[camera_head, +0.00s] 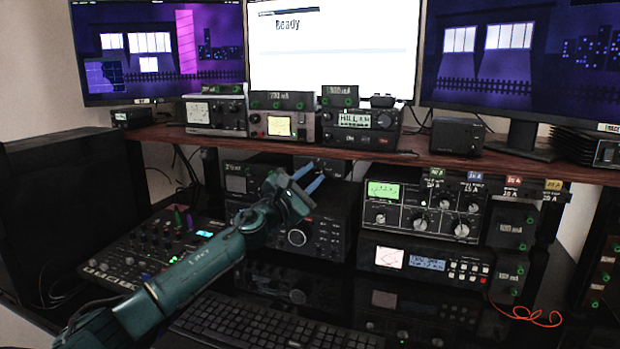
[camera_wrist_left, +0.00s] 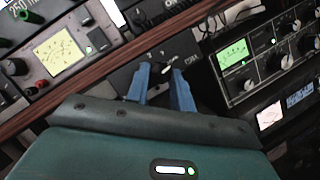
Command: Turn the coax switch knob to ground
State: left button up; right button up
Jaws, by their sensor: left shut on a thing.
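The coax switch is a small dark box (camera_head: 335,167) just under the shelf, behind my left gripper (camera_head: 312,174) in the head view. In the left wrist view the box (camera_wrist_left: 190,48) carries small white marks and a knob (camera_wrist_left: 162,69) with a pale part. My left gripper (camera_wrist_left: 160,73) reaches to the box with its two blue fingers, one on each side of the knob, and is shut on it. The fingers hide part of the knob, and its exact pointing is too small to read. My right gripper is out of view.
The wooden shelf (camera_head: 270,140) runs close above the gripper. A dark radio (camera_head: 325,230) stands below it. A tuner with a green meter (camera_head: 395,218) is to the right. A mixer (camera_head: 140,250) and keyboard (camera_head: 260,325) lie in front; cables hang near the switch.

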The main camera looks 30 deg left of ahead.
pick_arm(q)
jog(key=c, duration=0.3)
jog(key=shift+c, duration=0.2)
